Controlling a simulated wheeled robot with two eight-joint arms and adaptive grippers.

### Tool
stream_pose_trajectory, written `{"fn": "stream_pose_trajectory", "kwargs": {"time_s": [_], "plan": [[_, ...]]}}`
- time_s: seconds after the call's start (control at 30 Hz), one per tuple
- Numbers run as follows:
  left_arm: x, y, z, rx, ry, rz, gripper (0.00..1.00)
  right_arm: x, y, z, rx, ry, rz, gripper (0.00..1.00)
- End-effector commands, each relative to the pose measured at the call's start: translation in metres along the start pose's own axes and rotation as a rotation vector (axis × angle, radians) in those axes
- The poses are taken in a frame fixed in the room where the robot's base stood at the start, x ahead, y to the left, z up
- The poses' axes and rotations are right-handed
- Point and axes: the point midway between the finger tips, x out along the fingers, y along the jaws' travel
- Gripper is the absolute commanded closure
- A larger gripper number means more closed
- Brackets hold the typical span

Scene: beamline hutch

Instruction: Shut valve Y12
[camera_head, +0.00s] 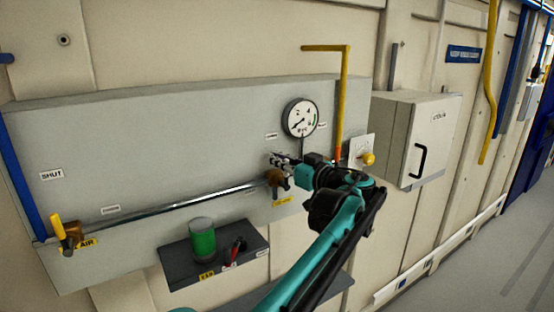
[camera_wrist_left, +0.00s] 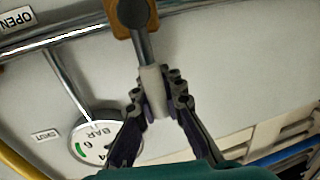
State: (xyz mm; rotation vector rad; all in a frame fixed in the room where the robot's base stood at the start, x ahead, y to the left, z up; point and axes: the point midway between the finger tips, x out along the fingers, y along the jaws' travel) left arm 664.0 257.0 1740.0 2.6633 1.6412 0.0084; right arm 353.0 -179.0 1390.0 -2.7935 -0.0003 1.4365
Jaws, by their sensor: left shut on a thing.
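A brass valve (camera_head: 277,180) sits on the chrome pipe at the right part of the grey wall panel. A yellow tag (camera_head: 282,201) hangs below it, too small to read, so I cannot tell if it says Y12. In the left wrist view the brass valve body (camera_wrist_left: 133,14) has a metal stem ending in a pale grey handle grip (camera_wrist_left: 152,82). My left gripper (camera_head: 284,161) is at this valve, its fingers (camera_wrist_left: 160,98) shut around the grip, one on each side. An OPEN label (camera_wrist_left: 17,18) and a SHUT label (camera_wrist_left: 46,135) show beside it. My right gripper is out of view.
A pressure gauge (camera_head: 300,118) is above the valve. Another valve with a yellow handle (camera_head: 57,225) is at the pipe's left end. A dark shelf (camera_head: 185,270) carries a green container (camera_head: 202,241). A grey cabinet (camera_head: 415,140) and yellow pipe (camera_head: 345,80) are to the right.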

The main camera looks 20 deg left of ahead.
Motion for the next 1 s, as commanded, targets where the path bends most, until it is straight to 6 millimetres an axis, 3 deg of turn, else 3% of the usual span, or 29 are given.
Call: {"fn": "stream_pose_trajectory", "kwargs": {"time_s": [1.0], "plan": [[0.008, -0.037, 0.015, -0.564, -0.112, -0.001, 1.0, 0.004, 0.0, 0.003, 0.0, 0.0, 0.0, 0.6]]}}
